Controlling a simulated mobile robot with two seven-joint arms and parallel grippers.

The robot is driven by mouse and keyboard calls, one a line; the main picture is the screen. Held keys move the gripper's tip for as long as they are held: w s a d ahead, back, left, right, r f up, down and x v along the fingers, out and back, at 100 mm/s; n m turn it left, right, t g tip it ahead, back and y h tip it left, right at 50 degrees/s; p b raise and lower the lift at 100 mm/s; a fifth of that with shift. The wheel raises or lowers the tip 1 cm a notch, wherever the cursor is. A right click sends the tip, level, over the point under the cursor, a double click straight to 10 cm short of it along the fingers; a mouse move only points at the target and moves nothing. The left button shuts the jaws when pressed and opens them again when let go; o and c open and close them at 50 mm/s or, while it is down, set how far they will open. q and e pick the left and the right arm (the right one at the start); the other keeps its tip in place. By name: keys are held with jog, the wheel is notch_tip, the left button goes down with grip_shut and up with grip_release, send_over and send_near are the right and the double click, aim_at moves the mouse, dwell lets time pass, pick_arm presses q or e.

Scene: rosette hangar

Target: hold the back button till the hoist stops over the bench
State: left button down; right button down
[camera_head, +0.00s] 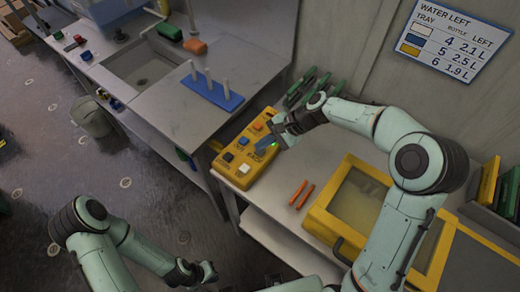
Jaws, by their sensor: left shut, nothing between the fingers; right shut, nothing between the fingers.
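A yellow control box (236,178) lies on the bench at the centre. A small green spot shows by my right gripper. My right gripper (264,148) is shut and empty, its tips over the right part of the box. I cannot tell whether they touch or press a button, or which is the back button. My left gripper (208,272) is shut and empty, low at bottom centre. I see no hoist.
Two orange sticks (303,193) lie right of the box. A yellow-framed case (321,215) stands further right. A blue peg rack (212,92) and a sink (141,68) are at upper left. A bin (92,120) stands on the floor. A sign (450,40) hangs on the wall.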

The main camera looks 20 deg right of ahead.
jog(key=shift+f, duration=0.4)
